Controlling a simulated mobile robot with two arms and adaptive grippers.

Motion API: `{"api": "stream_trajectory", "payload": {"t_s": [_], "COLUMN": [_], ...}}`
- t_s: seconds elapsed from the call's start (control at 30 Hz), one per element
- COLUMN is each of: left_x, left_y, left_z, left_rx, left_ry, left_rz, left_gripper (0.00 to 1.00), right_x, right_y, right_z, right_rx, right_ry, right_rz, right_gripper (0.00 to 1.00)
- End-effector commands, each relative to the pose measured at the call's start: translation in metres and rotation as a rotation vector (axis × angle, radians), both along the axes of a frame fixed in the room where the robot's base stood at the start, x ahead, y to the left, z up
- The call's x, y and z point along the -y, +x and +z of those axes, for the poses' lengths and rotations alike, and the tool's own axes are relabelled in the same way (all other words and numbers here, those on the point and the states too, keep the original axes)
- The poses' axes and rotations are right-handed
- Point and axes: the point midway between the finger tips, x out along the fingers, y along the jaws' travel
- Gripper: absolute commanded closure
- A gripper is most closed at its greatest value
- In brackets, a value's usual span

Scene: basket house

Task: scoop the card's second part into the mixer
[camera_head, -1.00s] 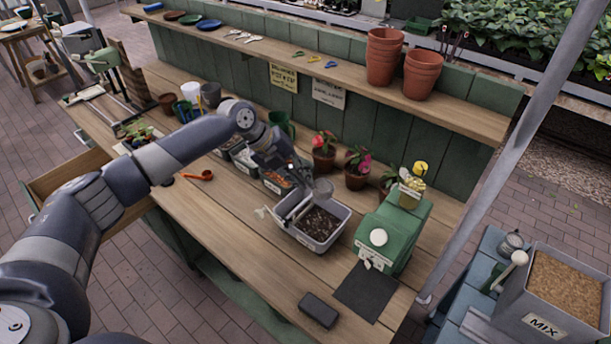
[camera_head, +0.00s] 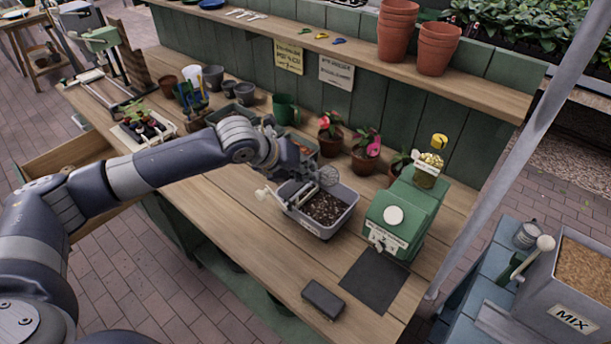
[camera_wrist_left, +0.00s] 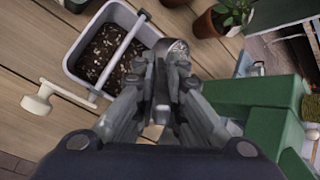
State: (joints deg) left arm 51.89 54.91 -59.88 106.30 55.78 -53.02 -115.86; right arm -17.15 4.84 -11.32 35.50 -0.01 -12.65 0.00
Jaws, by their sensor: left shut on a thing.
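The mixer is a grey tub (camera_head: 342,218) on the workbench, with a rod across its top and a white-knobbed crank. It holds dark soil with pale specks, and also shows in the left wrist view (camera_wrist_left: 72,62). My left gripper (camera_head: 308,180) is above its back edge, shut on a grey metal scoop (camera_head: 329,177). In the left wrist view the scoop (camera_wrist_left: 180,50) sits ahead of the fingers (camera_wrist_left: 160,95), beside the tub's rim; what it contains is unclear. A yellow card (camera_head: 289,57) and a white card (camera_head: 337,71) hang on the back boards, unreadable. My right gripper is out of view.
A green box (camera_head: 400,215) stands right of the tub, with a dark mat (camera_head: 375,282) and black block (camera_head: 323,299) in front. Flowerpots (camera_head: 365,160) and a green mug (camera_head: 286,108) stand behind. A MIX bin (camera_head: 572,318) is at right.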

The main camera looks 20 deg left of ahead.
Motion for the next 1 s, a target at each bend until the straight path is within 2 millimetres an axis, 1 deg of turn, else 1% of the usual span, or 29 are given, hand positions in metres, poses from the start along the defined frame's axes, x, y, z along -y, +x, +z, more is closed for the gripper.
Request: {"api": "stream_trajectory", "payload": {"t_s": [0.03, 0.27, 0.47, 0.7, 0.9, 1.0], "left_x": [0.001, 0.002, 0.004, 0.006, 0.007, 0.007], "left_y": [0.0, -0.005, -0.011, -0.016, -0.019, -0.021], "left_z": [-0.006, -0.012, -0.019, -0.025, -0.028, -0.028], "left_rx": [0.018, 0.09, 0.233, 0.379, 0.474, 0.505], "left_ry": [0.007, 0.051, 0.132, 0.217, 0.271, 0.29], "left_rz": [-0.005, -0.021, -0.056, -0.089, -0.11, -0.117], "left_gripper": [1.0, 1.0, 1.0, 1.0, 1.0, 1.0], "right_x": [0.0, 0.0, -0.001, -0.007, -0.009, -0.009], "right_y": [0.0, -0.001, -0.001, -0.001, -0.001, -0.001], "right_z": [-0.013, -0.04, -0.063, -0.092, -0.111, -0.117], "right_rx": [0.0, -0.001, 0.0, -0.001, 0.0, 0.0], "right_ry": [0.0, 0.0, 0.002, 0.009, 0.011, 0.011], "right_rz": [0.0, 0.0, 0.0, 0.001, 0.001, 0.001], "right_gripper": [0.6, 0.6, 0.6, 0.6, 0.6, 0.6]}}
